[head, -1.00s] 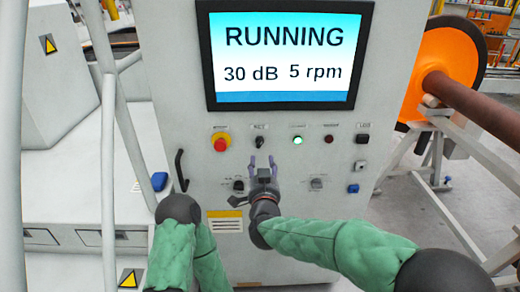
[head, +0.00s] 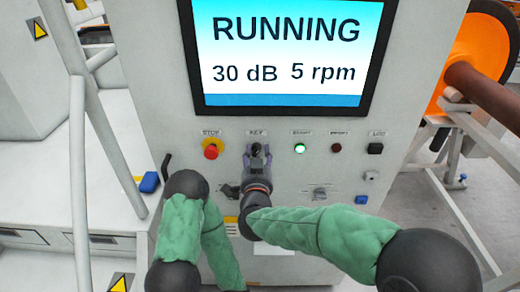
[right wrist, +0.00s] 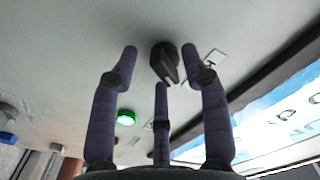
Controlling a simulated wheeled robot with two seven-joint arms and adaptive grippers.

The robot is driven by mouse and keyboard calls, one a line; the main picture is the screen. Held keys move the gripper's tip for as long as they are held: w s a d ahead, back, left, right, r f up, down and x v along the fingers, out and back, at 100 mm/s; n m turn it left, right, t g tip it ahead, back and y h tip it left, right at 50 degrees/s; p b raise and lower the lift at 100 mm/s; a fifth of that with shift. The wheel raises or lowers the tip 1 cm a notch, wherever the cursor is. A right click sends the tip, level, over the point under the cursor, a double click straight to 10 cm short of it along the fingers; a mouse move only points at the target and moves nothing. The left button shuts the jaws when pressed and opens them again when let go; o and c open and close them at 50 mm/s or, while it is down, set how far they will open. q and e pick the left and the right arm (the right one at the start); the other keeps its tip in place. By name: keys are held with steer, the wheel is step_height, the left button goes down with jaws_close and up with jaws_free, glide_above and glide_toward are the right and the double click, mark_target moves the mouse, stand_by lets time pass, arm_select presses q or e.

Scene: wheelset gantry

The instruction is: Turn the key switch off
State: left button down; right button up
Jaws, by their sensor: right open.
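The key switch is a black knob (head: 257,149) on the grey panel, under the KEY label. It also shows in the right wrist view as a black knob with a raised grip (right wrist: 165,62). My right gripper (head: 256,158) is in front of it and partly covers it in the head view. In the right wrist view the gripper's purple fingers (right wrist: 160,75) are spread, with the knob between and just beyond their tips. No finger clearly touches it.
The screen (head: 290,50) reads RUNNING, 30 dB and 5 rpm. A red stop button (head: 211,150) sits left of the key. A lit green lamp (head: 300,148) and a dark red lamp (head: 336,148) sit right of it. A selector (head: 319,193) sits lower right.

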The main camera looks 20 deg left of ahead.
jaws_close()
stand_by(0.3)
steer(key=shift+r+n+p, duration=0.15)
steer(key=shift+n+p, duration=2.1)
steer(key=shift+n, duration=0.65)
steer(key=shift+r+n+p, duration=0.1)
steer(key=shift+n+p, duration=2.15)
steer(key=shift+n, duration=0.65)
steer(key=shift+r, duration=0.1)
